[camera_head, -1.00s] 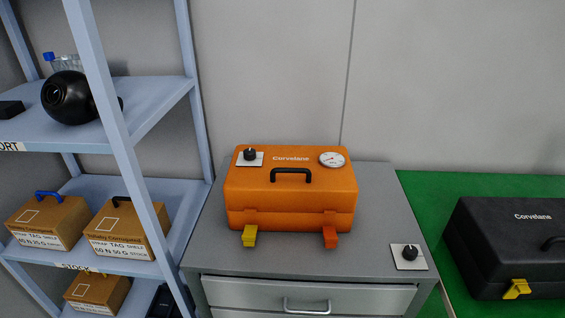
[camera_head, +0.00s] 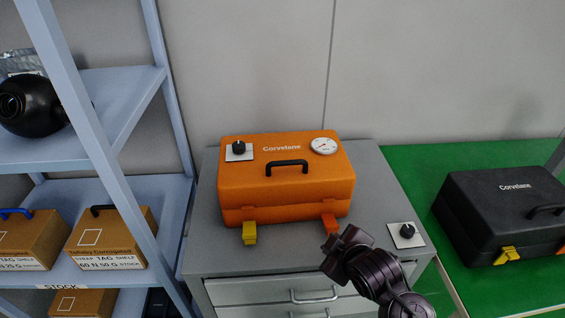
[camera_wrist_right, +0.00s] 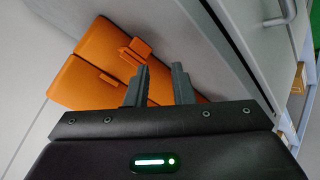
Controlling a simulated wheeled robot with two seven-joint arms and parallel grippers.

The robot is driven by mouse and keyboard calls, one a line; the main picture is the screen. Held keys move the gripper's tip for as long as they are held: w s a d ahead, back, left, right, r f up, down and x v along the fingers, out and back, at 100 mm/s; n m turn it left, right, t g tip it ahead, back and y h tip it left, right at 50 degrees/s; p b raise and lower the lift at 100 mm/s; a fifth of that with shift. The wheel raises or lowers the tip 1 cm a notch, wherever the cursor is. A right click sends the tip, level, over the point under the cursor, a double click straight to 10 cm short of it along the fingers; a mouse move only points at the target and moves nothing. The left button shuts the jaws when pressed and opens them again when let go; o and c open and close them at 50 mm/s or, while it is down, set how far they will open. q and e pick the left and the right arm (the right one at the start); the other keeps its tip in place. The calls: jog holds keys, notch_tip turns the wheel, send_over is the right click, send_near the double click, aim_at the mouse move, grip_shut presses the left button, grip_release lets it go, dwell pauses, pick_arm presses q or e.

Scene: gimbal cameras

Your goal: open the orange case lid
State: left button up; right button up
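The orange case (camera_head: 286,185) stands shut on the grey cabinet, with a black handle, a gauge and a black knob on its lid. Its yellow latch (camera_head: 249,233) and orange latch (camera_head: 330,223) hang at the front edge, both flipped outward. My right gripper (camera_head: 345,243) is at the case's front right, close to the orange latch. In the right wrist view, my right gripper (camera_wrist_right: 160,82) has its two fingers apart with nothing between them; the orange case (camera_wrist_right: 85,78) and its orange latch (camera_wrist_right: 136,50) lie just beyond the left finger. My left gripper is out of view.
The grey cabinet top (camera_head: 290,261) has a black knob on a white plate (camera_head: 406,235) at right. A black case (camera_head: 500,210) stands on a green table (camera_head: 400,160). A blue-grey shelf (camera_head: 100,140) with cardboard boxes (camera_head: 110,238) stands close on the left.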

aim_at(288, 163)
jog(key=w+a+r+n+t+y, duration=0.1)
jog(key=w+a+r+n, duration=0.1)
jog(key=w+r+n, duration=0.1)
jog(key=w+a+r+n+t+y, duration=0.2)
jog(key=w+r+n, duration=0.1)
jog(key=r+n, duration=0.1)
jog(key=w+a+r+n+t+y, duration=0.1)
jog(key=w+a+r+n+y, duration=0.1)
jog(key=r, duration=0.4)
jog(key=shift+w+n+t+p, duration=0.3)
jog(key=shift+w+n+t, duration=0.1)
jog(key=shift+w+n, duration=0.6)
jog(key=p+x, duration=0.1)
jog(key=x, duration=0.5)
jog(key=shift+w+a+f, duration=0.1)
jog(key=shift+f, duration=0.1)
jog(key=shift+c, duration=0.3)
grip_shut()
